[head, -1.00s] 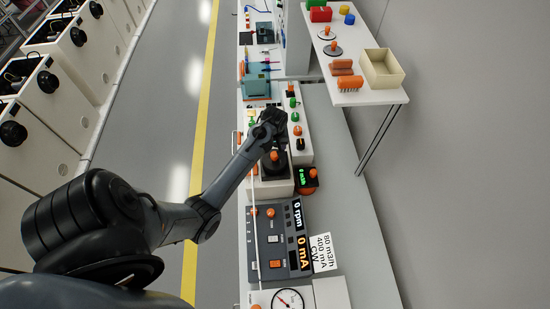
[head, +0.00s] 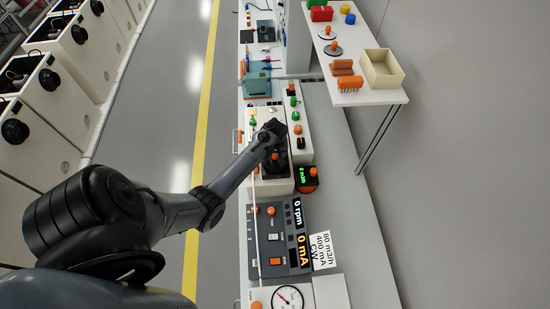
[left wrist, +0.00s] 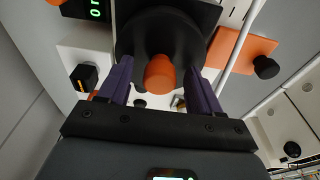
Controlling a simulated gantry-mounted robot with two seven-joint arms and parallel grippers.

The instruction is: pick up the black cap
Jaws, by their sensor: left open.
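The black cap is a round black disc with an orange knob on its middle. It sits on the white cabinet panel in the head view (head: 277,170), partly hidden by my left gripper. In the left wrist view the black cap (left wrist: 160,28) fills the top middle, its orange knob pointing at the camera. My left gripper (left wrist: 158,68) is open, with one purple finger on each side of the orange knob and gaps visible between. In the head view my left gripper (head: 275,150) is right at the knob. My right gripper is not in view.
A green-lit display (head: 308,178) sits beside the cap. A strip of coloured knobs (head: 297,129) runs along the right. A grey control panel (head: 275,240) lies nearer. A shelf with an open box (head: 383,70) stands at upper right. An orange plate (left wrist: 240,47) is near the cap.

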